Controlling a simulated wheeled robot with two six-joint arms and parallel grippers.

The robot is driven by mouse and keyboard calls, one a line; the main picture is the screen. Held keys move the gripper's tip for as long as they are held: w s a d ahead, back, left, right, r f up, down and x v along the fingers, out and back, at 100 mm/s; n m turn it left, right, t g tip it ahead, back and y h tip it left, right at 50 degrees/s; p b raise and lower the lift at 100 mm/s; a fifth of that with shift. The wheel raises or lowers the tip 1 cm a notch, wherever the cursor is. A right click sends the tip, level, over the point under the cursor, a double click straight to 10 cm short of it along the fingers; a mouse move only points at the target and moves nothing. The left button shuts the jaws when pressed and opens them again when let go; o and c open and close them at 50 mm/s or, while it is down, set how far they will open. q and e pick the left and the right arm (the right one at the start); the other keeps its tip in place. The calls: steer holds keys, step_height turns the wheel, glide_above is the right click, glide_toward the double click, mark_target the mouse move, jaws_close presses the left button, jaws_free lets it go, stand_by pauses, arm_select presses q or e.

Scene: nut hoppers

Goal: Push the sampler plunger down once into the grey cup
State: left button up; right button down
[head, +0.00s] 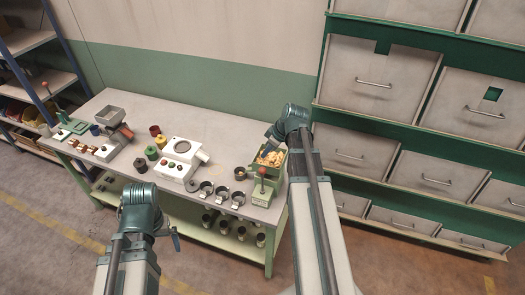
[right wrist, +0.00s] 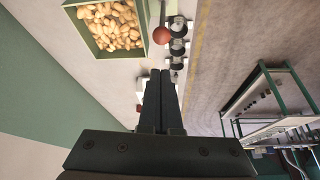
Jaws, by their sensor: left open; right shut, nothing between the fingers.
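The sampler is a green stand (head: 262,192) at the table's right end, with a red-knobbed plunger (head: 262,171) and a square green hopper (head: 281,170) of nuts behind it. My right gripper (head: 270,136) is above the hopper's far side. In the right wrist view its fingers (right wrist: 161,72) are shut and empty, and the red plunger knob (right wrist: 162,35) shows just beyond their tips, apart in the picture. A small dark cup (head: 240,173) stands left of the sampler; I cannot tell whether it is the grey cup. My left gripper (head: 176,240) is open, in front of the table.
Several dark round cups in holders (head: 222,193) line the table's front edge. A white machine (head: 180,165), coloured pots (head: 151,152) and a grey-hopper grinder (head: 110,117) stand further left. A tall drawer cabinet (head: 375,85) is close on the right. More cups stand on the lower shelf.

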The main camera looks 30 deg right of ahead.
arm_select(q)
step_height(320, 180, up, 3)
steer(key=shift+p, duration=0.9)
arm_select(e)
steer(key=v, duration=0.3)
steer(key=shift+r, duration=0.1)
arm_select(q)
step_height(320, 180, down, 14)
steer(key=b, duration=1.3)
steer(key=shift+r+b, duration=0.2)
steer(key=shift+b, duration=0.1)
arm_select(e)
steer(key=s+a+f+g+h, duration=0.1)
steer(key=s+a+f, duration=0.4)
steer(key=a, duration=0.5)
steer(key=s+a+f+m+g+h, duration=0.1)
steer(key=s+a+f, duration=0.3)
steer(key=a, duration=0.7)
steer(key=s+a+f+m+g+h, duration=0.1)
steer(key=s+a+f, duration=0.4)
steer(key=a, duration=0.5)
steer(key=shift+s+a+f+g+h, duration=0.35)
steer(key=shift+a+f+g+h, duration=0.05)
steer(key=shift+f+g, duration=0.35)
arm_select(q)
steer(key=shift+c, duration=0.2)
